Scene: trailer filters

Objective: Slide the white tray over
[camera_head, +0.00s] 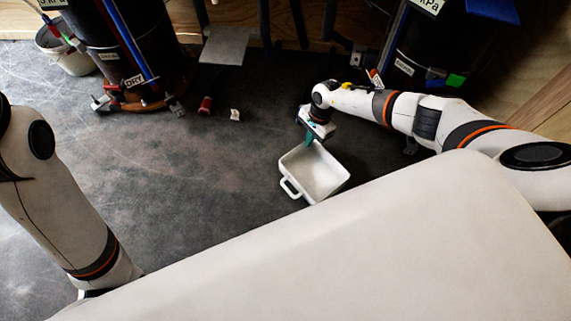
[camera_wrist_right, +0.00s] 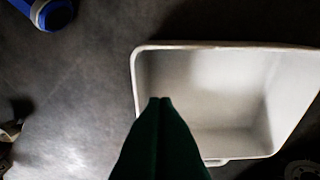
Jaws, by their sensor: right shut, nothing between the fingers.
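The white tray (camera_head: 327,190) sits on the dark floor in front of me, a deep box with a loop handle on its left side in the head view. In the right wrist view its rim (camera_wrist_right: 230,45) fills the right half, and it looks empty. My right gripper (camera_head: 309,143) has green fingers and is at the tray's far edge. In the right wrist view the closed fingertips (camera_wrist_right: 161,99) overlap the tray's left part. Whether they touch it I cannot tell. My left arm comes in at the left; its gripper is hidden behind my white body.
Two black tanks (camera_head: 108,50) (camera_head: 424,45) stand at the back left and back right. A white bucket (camera_head: 66,52), a small red object (camera_head: 206,105), a small white tag (camera_head: 235,115) and a grey plate (camera_head: 224,46) are farther back. The floor left of the tray is clear.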

